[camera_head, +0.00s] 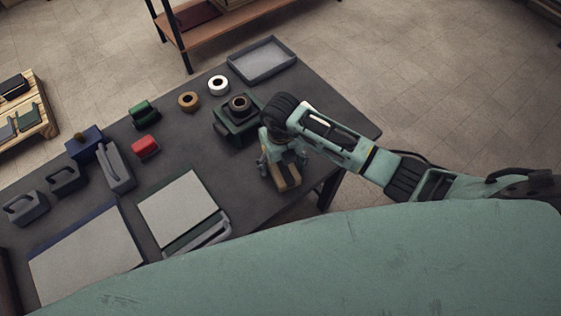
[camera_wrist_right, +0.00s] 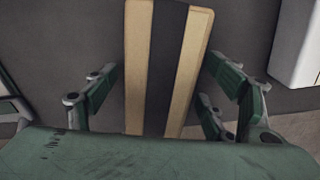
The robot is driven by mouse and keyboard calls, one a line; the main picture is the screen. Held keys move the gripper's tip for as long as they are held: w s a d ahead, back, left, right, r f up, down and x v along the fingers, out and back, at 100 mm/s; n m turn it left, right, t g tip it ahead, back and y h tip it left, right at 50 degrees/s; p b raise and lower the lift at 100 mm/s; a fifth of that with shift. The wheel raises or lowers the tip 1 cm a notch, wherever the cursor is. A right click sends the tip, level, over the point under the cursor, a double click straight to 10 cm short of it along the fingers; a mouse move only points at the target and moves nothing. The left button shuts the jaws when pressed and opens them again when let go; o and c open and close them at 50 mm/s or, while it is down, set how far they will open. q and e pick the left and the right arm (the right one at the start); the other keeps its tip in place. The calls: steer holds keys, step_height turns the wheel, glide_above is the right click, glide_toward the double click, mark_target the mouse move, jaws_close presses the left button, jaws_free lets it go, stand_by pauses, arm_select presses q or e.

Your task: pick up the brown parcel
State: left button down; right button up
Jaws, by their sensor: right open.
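The brown parcel (camera_head: 289,182) lies near the right edge of the dark table, partly hidden under my right gripper in the head view. In the right wrist view the parcel (camera_wrist_right: 192,72) is tan with a wide dark band along its length. My right gripper (camera_head: 277,167) is above the parcel, pointing down. In the right wrist view the open fingers of the right gripper (camera_wrist_right: 161,78) are on either side of the parcel, with a gap showing at each side. My left gripper is not in view.
A green box with a dark roll (camera_head: 238,118) stands close left of my right gripper. A grey tray (camera_head: 262,61) is at the back. Tape rolls (camera_head: 188,101), a red block (camera_head: 145,147) and flat boards (camera_head: 178,207) lie left. The table (camera_head: 330,112) is bare behind my arm.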

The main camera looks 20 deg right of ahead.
steer(key=shift+c, duration=0.7)
steer(key=shift+w, duration=0.1)
steer(key=c, duration=1.6)
steer(key=shift+o, duration=0.2)
